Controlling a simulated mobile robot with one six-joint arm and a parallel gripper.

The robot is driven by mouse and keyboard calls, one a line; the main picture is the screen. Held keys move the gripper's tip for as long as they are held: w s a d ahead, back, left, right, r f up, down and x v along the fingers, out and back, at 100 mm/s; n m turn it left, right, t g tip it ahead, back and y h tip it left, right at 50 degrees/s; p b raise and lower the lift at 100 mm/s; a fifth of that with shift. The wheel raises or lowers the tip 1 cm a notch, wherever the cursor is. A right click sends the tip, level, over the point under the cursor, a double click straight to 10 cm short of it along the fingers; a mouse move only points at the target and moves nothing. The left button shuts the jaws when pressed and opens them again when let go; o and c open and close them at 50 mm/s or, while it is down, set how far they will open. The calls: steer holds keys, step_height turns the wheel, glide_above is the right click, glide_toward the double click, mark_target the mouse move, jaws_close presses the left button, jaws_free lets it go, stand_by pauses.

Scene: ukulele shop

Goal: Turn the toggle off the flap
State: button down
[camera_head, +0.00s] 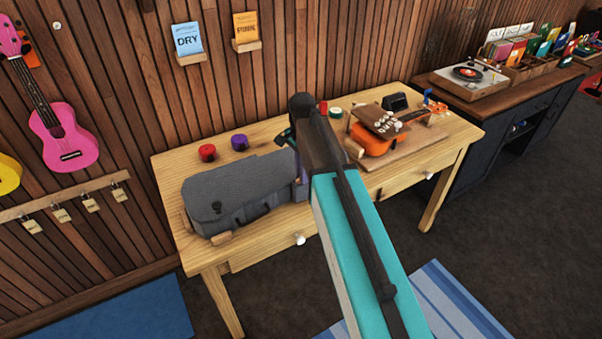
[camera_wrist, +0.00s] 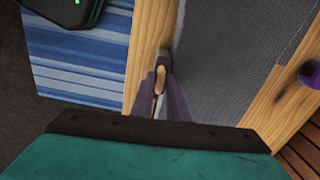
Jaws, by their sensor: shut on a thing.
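A dark grey case (camera_head: 235,185) lies on the wooden worktable, with its grey top also in the wrist view (camera_wrist: 230,60). In the wrist view my gripper (camera_wrist: 162,85) is at the case's edge, its two purple-grey fingers shut on a small wooden toggle (camera_wrist: 160,78). A dark piece sits at the toggle's far end. The fingers cover part of the toggle, and I cannot tell how its far end meets the flap. In the head view my arm hides the toggle, and only a bit of purple finger shows beside the case's right end.
The worktable (camera_head: 175,165) also holds a red roll (camera_head: 207,152), a purple roll (camera_head: 240,142) and an orange ukulele (camera_head: 378,142) on a board. Wooden blocks (camera_head: 221,238) sit at the case's left end. A blue striped rug (camera_wrist: 85,60) lies on the floor.

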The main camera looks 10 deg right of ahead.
steer(key=shift+d+m, duration=0.1)
steer(key=shift+m, duration=0.5)
steer(key=c, duration=1.7)
jaws_free()
steer(key=shift+s, duration=0.1)
steer(key=shift+r, duration=0.15)
steer(key=shift+r, duration=0.75)
steer(key=shift+r+b, duration=1.45)
steer(key=shift+r, duration=4.55)
